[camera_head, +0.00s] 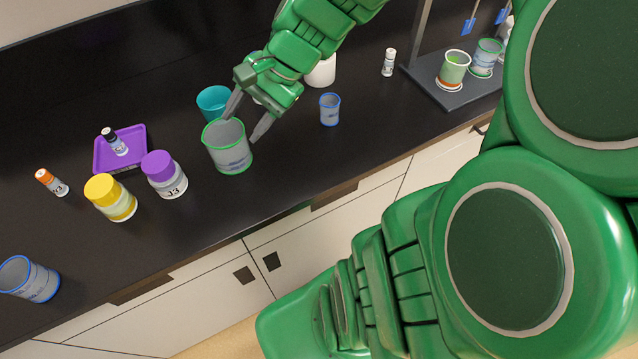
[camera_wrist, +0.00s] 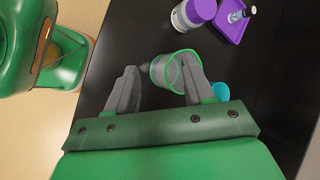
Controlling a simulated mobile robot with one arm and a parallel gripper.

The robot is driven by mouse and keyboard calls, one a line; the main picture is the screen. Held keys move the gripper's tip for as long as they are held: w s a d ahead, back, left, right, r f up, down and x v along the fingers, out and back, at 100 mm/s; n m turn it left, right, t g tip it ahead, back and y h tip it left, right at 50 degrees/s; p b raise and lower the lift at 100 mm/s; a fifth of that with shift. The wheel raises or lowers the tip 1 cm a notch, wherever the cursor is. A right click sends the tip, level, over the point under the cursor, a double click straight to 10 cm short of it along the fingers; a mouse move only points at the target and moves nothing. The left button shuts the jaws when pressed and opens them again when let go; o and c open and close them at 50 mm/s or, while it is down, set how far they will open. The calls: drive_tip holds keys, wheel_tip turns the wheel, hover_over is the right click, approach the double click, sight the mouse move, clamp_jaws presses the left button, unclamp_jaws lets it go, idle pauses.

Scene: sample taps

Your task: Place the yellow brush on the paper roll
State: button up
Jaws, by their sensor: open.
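I see no yellow brush in either view, and nothing I can surely call a paper roll. A plain white cylinder (camera_head: 321,70) stands behind my gripper, partly hidden by it. My gripper (camera_head: 244,127) is open, pointing down at a grey beaker with a green rim (camera_head: 227,148). One finger overlaps the beaker's rim and the other is at its right side. In the wrist view the open fingers (camera_wrist: 158,65) frame the beaker (camera_wrist: 165,75), one in front of it and one beside it. I cannot tell whether they touch it. Nothing is held.
A teal cup (camera_head: 213,101) stands behind the beaker, a small blue-rimmed beaker (camera_head: 330,110) to the right. Purple-lidded (camera_head: 165,176) and yellow-lidded jars (camera_head: 111,199) and a purple tray (camera_head: 136,136) with a bottle are left. A grey stand (camera_head: 450,95) holds cups at right.

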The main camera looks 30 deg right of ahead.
drive_tip(key=s+d+n+g+h, duration=0.3)
drive_tip(key=s+n+h, duration=0.4)
drive_tip(key=s, duration=1.1)
drive_tip(key=d+n, duration=0.1)
drive_tip(key=n, duration=0.2)
drive_tip(key=shift+d+f+n, duration=0.15)
drive_tip(key=shift+f+n, duration=0.15)
drive_tip(key=shift+f, duration=0.05)
